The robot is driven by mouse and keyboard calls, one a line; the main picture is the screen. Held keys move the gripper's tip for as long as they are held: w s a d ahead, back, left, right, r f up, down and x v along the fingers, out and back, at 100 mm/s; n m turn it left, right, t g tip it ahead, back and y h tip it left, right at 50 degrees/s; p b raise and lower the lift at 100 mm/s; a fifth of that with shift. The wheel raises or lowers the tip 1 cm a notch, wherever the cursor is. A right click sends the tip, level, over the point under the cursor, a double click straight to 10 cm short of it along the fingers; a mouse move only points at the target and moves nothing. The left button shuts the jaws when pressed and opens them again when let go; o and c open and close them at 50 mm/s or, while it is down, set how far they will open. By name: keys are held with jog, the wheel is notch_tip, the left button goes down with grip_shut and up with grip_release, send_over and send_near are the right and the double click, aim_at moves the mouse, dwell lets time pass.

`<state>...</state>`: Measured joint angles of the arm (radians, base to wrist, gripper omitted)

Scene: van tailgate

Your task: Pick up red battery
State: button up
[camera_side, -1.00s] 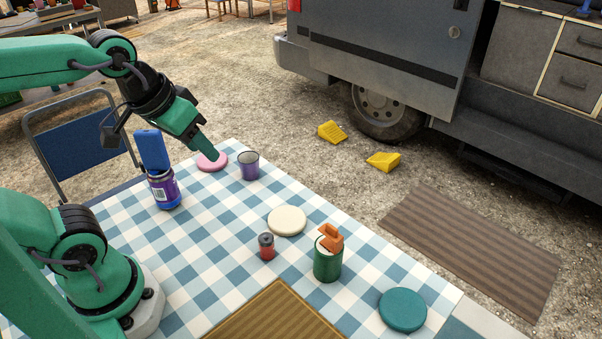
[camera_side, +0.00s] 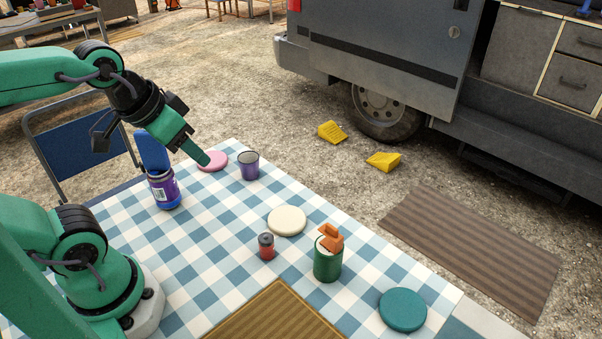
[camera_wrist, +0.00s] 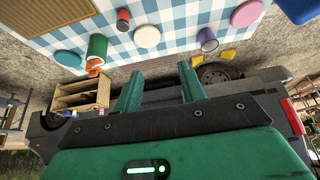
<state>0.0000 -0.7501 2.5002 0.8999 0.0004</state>
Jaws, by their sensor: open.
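The red battery (camera_side: 266,248), a small red cylinder with a dark grey top, stands upright on the checked tablecloth, left of a green can. It also shows in the wrist view (camera_wrist: 123,22), near the top edge. My gripper (camera_side: 205,160) is above the far left of the table, by the pink disc and well away from the battery. In the wrist view its two green fingers (camera_wrist: 160,70) are spread apart with nothing between them. In the side view only one finger shows clearly.
A purple jar (camera_side: 164,192) with a blue piece (camera_side: 152,150) stands under my arm. A pink disc (camera_side: 213,164), purple cup (camera_side: 249,167), cream disc (camera_side: 287,221), green can (camera_side: 327,265) with orange top and teal disc (camera_side: 403,310) surround the battery's area. Cloth left of the battery is clear.

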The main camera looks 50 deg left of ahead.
jog(key=o, duration=0.3)
jog(key=shift+w, duration=0.1)
jog(key=n+g, duration=0.1)
jog(key=g, duration=0.4)
send_over(266, 235)
notch_tip(266, 235, down, 15)
jog(key=shift+a+f, duration=0.1)
jog(key=shift+a, duration=0.05)
jog(key=shift+d+f+g, duration=0.2)
jog(key=shift+f+g, duration=0.1)
jog(key=shift+f, duration=0.05)
jog(key=shift+f, duration=0.15)
